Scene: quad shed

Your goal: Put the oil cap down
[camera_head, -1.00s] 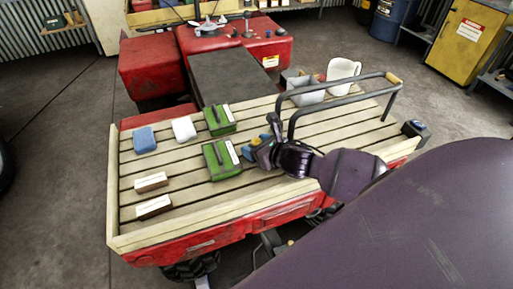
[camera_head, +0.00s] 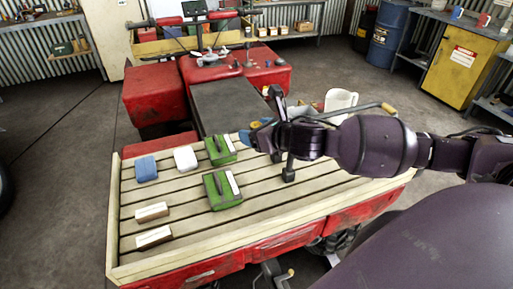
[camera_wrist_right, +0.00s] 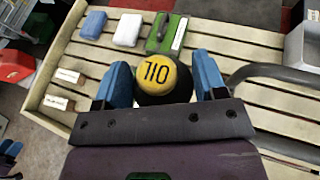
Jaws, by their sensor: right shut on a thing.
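The oil cap (camera_wrist_right: 165,77) has a round yellow top with dark lettering and a black body. In the right wrist view it sits between the two blue fingertips of my right gripper (camera_wrist_right: 162,62), which is shut on it. In the head view my right gripper (camera_head: 258,132) is above the slatted wooden rack (camera_head: 190,222), just right of the green boxes.
Two green boxes (camera_head: 222,188), a blue block (camera_head: 146,168), a white block (camera_head: 186,158) and two small cartons (camera_head: 154,237) stand on the rack. A metal rail (camera_head: 372,107) and white jug (camera_head: 341,99) are behind my arm. The front-middle slats are clear.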

